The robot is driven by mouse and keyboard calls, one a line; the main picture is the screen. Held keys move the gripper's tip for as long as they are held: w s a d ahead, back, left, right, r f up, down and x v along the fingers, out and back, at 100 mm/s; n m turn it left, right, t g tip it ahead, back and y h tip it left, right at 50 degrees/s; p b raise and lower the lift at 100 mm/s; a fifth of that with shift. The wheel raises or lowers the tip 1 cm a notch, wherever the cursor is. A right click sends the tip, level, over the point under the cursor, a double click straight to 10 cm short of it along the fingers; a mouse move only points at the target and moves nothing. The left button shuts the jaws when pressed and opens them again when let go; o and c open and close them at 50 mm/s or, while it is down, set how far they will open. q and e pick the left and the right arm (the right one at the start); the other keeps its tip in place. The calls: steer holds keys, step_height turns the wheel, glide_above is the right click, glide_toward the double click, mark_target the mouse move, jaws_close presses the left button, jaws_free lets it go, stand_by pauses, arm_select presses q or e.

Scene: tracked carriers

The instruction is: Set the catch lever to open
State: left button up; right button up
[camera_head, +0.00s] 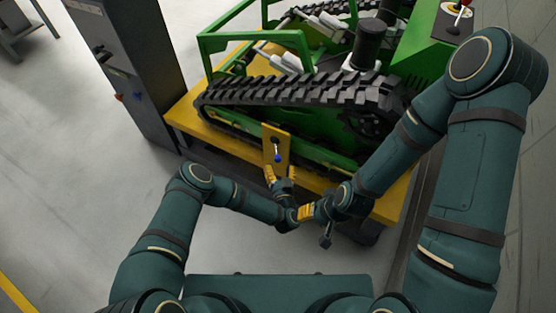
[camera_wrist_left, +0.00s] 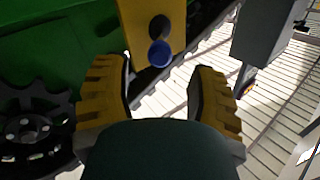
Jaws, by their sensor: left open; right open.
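The catch lever (camera_head: 277,157) has a blue knob and hangs on a yellow plate (camera_head: 269,133) at the front side of the green tracked carrier (camera_head: 310,139). My left gripper (camera_head: 281,172) is open just below the lever. In the left wrist view the blue knob (camera_wrist_left: 160,53) shows beyond and between the two yellow fingers (camera_wrist_left: 160,72), which do not appear to touch it. The knob lies at the lower part of the plate. My right gripper (camera_head: 304,212) is lower and to the right, near the left wrist, turned leftward; its fingers look close together from here.
A yellow deck edge (camera_head: 200,135) runs under the black track (camera_head: 300,90). A grey cabinet (camera_head: 125,60) with small knobs stands at the left.

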mark_target(278, 161)
arm_select(q)
steer(key=w, duration=0.3)
steer(key=w+b, duration=0.1)
steer(key=shift+w+a, duration=0.3)
steer(key=shift+w, duration=0.1)
jaws_close()
